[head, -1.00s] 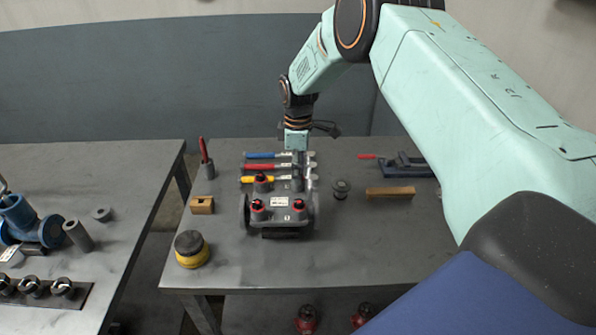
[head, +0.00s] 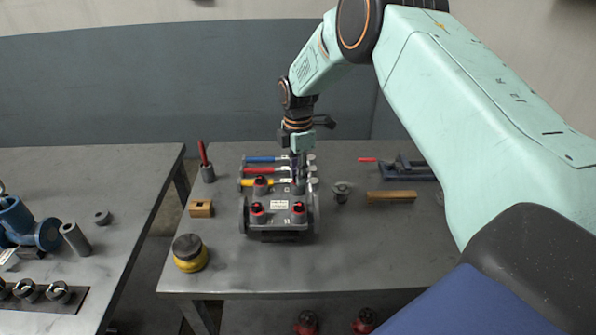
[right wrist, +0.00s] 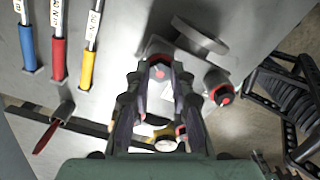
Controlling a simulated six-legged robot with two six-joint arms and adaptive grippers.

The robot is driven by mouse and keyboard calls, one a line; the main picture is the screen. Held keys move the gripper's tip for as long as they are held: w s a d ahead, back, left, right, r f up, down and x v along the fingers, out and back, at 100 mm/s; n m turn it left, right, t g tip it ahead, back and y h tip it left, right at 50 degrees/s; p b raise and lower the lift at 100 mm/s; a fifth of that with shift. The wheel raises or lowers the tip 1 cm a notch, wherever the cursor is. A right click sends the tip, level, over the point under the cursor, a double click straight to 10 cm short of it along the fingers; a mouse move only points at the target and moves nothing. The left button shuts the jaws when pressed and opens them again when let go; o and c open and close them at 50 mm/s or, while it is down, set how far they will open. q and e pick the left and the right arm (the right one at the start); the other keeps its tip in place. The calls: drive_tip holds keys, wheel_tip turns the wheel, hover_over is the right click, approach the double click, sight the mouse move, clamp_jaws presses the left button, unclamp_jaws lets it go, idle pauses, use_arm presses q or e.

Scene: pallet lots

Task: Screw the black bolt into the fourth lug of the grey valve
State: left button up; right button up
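The grey valve (head: 280,222) stands on the bench in the head view, its lugs upward. Three lugs carry red-ringed dark bolts: back left (head: 260,184), front left (head: 257,210) and front right (head: 298,207). The fourth lug (head: 299,188), back right, is right under my right gripper (head: 297,177), which points straight down. In the right wrist view, the gripper (right wrist: 161,80) has its fingers on both sides of this lug, where a small red part shows. The black bolt is mostly hidden; I cannot tell whether the fingers touch it. My left gripper is out of view.
Blue, red and yellow-handled tools (head: 258,170) lie close behind the valve. A yellow-black pot (head: 189,253), a wooden block (head: 201,208), a grey round part (head: 341,190) and a wooden bar (head: 391,197) surround it. The bench's front right is clear.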

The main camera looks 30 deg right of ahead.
clamp_jaws()
drive_tip(key=shift+r+m+p, duration=0.1)
drive_tip(key=shift+m+p, duration=0.5)
drive_tip(key=shift+m, duration=0.6)
drive_tip(key=shift+m+p, duration=0.4)
drive_tip(key=shift+m, duration=0.7)
drive_tip(key=m+p, duration=0.2)
drive_tip(key=m, duration=0.4)
drive_tip(key=shift+m, duration=0.4)
drive_tip(key=m+p, duration=0.1)
drive_tip(key=m, duration=0.5)
drive_tip(key=shift+m+p, duration=0.3)
drive_tip(key=m+p, duration=0.1)
drive_tip(key=m, duration=0.5)
drive_tip(key=shift+w, duration=0.1)
